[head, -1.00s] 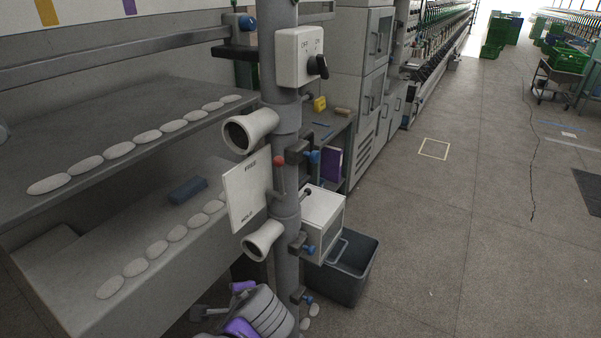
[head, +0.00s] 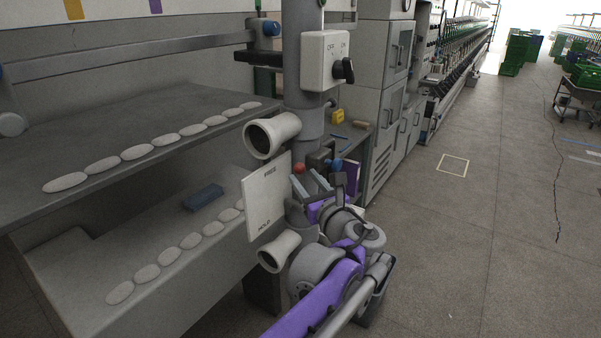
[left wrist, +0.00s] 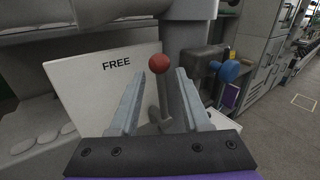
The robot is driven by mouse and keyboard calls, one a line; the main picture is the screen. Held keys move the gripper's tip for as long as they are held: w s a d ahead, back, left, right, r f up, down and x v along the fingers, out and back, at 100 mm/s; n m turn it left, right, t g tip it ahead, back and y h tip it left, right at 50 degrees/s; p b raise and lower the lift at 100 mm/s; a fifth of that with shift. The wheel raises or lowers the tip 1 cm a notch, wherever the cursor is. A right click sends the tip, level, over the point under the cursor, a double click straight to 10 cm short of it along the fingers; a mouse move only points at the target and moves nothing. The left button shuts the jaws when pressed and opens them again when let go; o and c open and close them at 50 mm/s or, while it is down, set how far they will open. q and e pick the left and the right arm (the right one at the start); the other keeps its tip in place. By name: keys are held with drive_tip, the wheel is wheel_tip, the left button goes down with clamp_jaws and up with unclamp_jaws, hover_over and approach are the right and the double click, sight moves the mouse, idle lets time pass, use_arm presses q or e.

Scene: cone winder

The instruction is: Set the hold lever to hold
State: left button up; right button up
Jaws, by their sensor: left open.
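The hold lever's red ball knob (head: 299,168) shows just right of the white plate (head: 268,197), level with the plate's upper word FREE. The word HOLD is lower on the plate. In the left wrist view the red knob (left wrist: 159,63) tops a thin stem that runs down between my fingers. My left gripper (head: 310,184) is open, with its fingers on either side of the stem, apart from the knob. The lower part of the lever is partly hidden in the head view by my gripper. My right gripper is not in view.
The lever is on a grey post (head: 303,100) with a white OFF/ON switch box (head: 326,60) above. Pale guide tubes (head: 271,135) stick out above and below the plate. A clamp with a blue knob (left wrist: 229,71) is close on the right. Shelves with pale oval pads (head: 134,152) are on the left.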

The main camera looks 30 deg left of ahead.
sight(301, 175)
use_arm(q)
drive_tip(key=shift+x, duration=1.9)
clamp_jaws()
